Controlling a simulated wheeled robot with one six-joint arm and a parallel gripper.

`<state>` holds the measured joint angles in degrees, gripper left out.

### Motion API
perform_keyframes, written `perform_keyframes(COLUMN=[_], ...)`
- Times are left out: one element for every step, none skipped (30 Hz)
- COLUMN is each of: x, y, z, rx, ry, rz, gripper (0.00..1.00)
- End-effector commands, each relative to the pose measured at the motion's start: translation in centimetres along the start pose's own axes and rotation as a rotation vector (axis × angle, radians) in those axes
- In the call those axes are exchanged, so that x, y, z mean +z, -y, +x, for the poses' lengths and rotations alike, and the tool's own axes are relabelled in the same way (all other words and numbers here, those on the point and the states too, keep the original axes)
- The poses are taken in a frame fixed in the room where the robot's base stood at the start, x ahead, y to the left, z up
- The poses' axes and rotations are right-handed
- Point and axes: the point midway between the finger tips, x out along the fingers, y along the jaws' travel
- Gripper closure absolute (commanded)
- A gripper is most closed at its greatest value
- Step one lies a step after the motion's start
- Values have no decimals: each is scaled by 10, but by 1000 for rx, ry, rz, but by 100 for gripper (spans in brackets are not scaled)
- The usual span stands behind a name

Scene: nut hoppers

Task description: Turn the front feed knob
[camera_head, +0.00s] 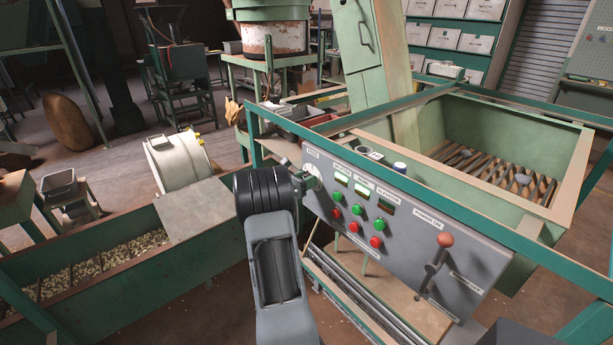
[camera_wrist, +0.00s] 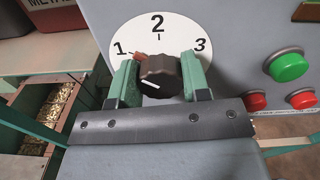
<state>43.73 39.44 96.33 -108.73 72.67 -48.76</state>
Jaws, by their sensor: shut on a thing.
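The feed knob (camera_wrist: 160,76) is dark and round, on a white dial plate (camera_wrist: 122,35) marked 1, 2 and 3. A reddish-brown tip shows at its upper left, near the 1, and a short white line is on its face. My gripper (camera_wrist: 160,82) has one green finger on each side of the knob and is shut on it. In the head view, the dial (camera_head: 313,168) shows at the left end of the grey control panel (camera_head: 400,228). My arm hides the knob there.
Green buttons (camera_head: 358,209) and red buttons (camera_head: 354,227) sit right of the dial. A green hopper (camera_head: 557,150) is behind. A long trough (camera_head: 110,277) with nuts lies left.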

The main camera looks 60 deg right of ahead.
Motion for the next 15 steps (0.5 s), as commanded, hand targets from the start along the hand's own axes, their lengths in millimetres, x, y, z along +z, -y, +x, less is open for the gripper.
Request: perform_keyframes(x=[0, 0, 0, 0, 0, 0, 0, 0, -1, -1, -1, -1, -1, -1, -1], y=[0, 0, 0, 0, 0, 0, 0, 0, 0, 0, 0, 0, 0, 0, 0], z=[0, 0, 0, 0, 0, 0, 0, 0, 0, 0, 0, 0, 0, 0, 0], rx=[-1, -1, -1, -1, -1, -1, -1, -1, -1, -1, -1, -1, -1, -1, -1], ry=[-2, -2, -2, -2, -2, -2, -2, -2, -2, -2, -2, -2, -2, -2, -2], rz=[-26, -39, -56, -67, -76, -89, -97, -103, -112, -117, -122, -126, -129, -131, -133], gripper=[80, 80, 80, 80, 80, 80, 80, 80, 80, 80, 80, 80, 80, 80, 80])
